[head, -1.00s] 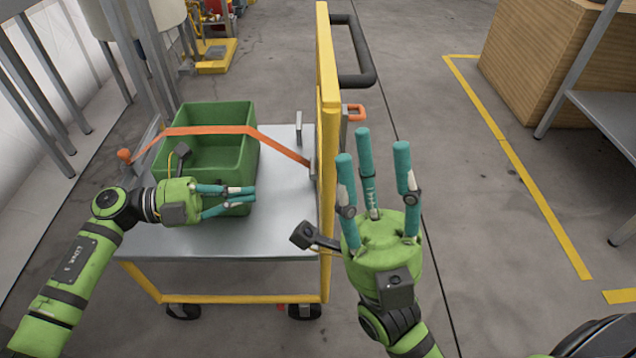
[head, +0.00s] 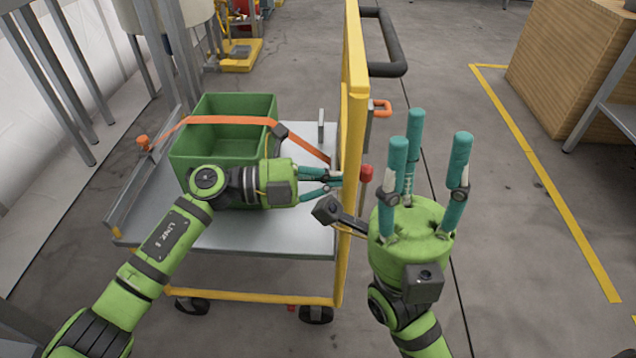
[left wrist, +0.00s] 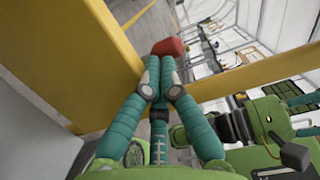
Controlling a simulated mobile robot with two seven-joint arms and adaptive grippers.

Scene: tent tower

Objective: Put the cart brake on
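The cart shows as a yellow frame post (head: 352,120) and a grey deck (head: 290,235). A red knob (head: 366,174) sits at the post's right side; it also shows just beyond the fingertips in the left wrist view (left wrist: 168,46). I cannot tell which part is the brake. My left gripper (head: 340,178) is over the deck, fingers bunched together and pointing right at the post near the knob. Whether the tips touch anything is unclear. My right gripper (head: 430,145) is open and empty, fingers up, right of the post.
A green crate (head: 205,150) stands on the deck under an orange strap (head: 235,120). An orange loop handle (head: 381,107) and a black push handle (head: 393,68) stick out right of the post. A wooden box (head: 570,70) stands at the far right. The floor between is clear.

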